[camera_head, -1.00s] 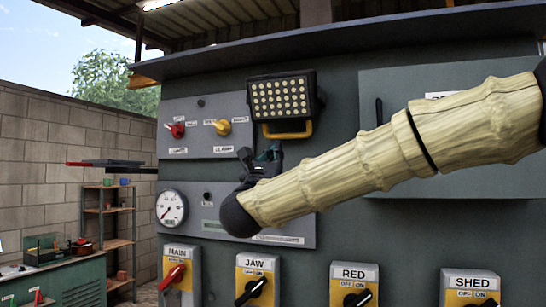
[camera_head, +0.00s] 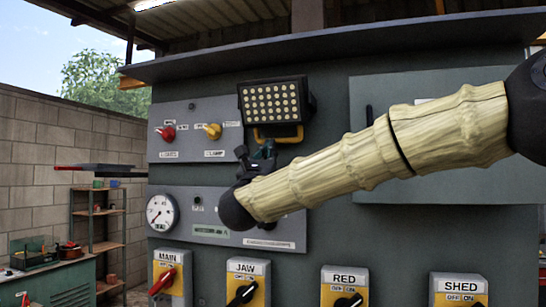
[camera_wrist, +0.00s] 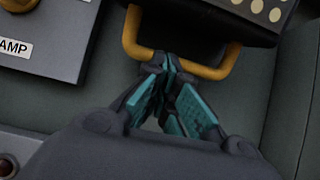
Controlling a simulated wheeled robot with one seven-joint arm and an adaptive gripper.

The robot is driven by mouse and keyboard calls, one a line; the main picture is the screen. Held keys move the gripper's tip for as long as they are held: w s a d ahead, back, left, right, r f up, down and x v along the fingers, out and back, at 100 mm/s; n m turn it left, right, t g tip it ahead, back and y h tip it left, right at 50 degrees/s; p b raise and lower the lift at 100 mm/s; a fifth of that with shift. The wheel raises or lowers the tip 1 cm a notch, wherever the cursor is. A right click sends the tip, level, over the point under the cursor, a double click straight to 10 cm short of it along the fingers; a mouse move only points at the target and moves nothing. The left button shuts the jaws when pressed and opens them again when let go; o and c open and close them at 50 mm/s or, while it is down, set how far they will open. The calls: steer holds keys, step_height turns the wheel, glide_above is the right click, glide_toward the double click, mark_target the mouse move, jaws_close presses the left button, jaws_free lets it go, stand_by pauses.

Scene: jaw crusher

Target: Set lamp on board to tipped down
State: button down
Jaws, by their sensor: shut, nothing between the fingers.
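The lamp (camera_head: 274,100) is a dark box with a grid of pale round lights, mounted on the board (camera_head: 330,160). Its lit face points outward. A yellow handle (camera_head: 278,138) hangs under it. My gripper (camera_head: 264,150) is just below the handle, its fingers pointing up. In the wrist view, the teal fingertips of my gripper (camera_wrist: 168,65) are together and lie at the lower bar of the yellow handle (camera_wrist: 207,70). I cannot tell whether they touch it. The lamp's lower edge (camera_wrist: 235,22) shows at the top right there.
A red knob (camera_head: 167,133) and a yellow knob (camera_head: 212,130) sit on a grey panel left of the lamp. A gauge (camera_head: 161,212) is lower left. Rotary switches, such as the jaw switch (camera_head: 245,290), line the bottom. A raised cabinet (camera_head: 460,180) stands right, behind my arm.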

steer(key=shift+w+d+f+t+b, duration=0.2)
steer(key=shift+w+t+b, duration=0.35)
steer(key=shift+b, duration=2.65)
steer(key=shift+w+d+r+b, duration=0.2)
steer(key=shift+r+b, duration=0.1)
steer(key=shift+b, duration=0.25)
steer(key=shift+r, duration=0.1)
